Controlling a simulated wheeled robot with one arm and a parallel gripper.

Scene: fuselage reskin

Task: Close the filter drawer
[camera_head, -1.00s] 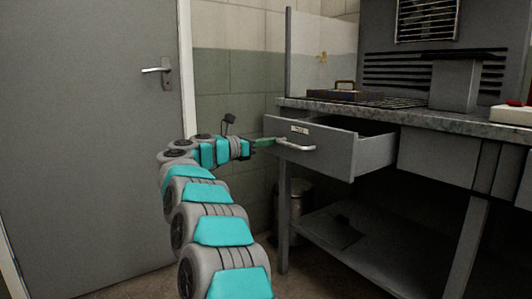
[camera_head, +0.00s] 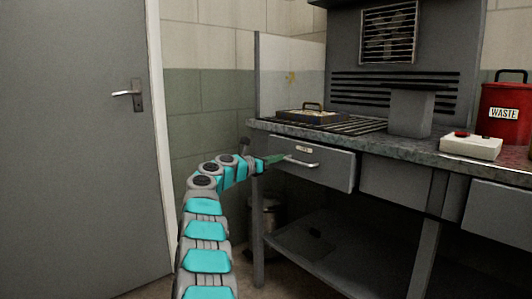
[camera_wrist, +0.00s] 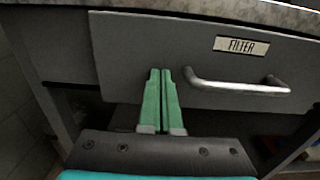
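The filter drawer (camera_head: 325,172) is a grey drawer under the left part of the worktop. Its front sits close under the worktop edge, and no open interior shows. Whether it is fully flush I cannot tell. In the wrist view, the drawer front (camera_wrist: 130,50) carries a "FILTER" label (camera_wrist: 242,45) and a metal bar handle (camera_wrist: 235,87). My gripper (camera_head: 276,158) has green fingers brought together with nothing between them. In the wrist view, the fingertips (camera_wrist: 160,71) are at the drawer front, left of the handle. Contact is hard to judge.
The stone-topped bench (camera_head: 385,143) holds a tray with a handle (camera_head: 310,116), a white box with a red button (camera_head: 470,146) and a red waste bin (camera_head: 507,112). A lower shelf (camera_head: 310,245) and a bin (camera_head: 265,215) are beneath. A grey door (camera_head: 75,150) stands at left.

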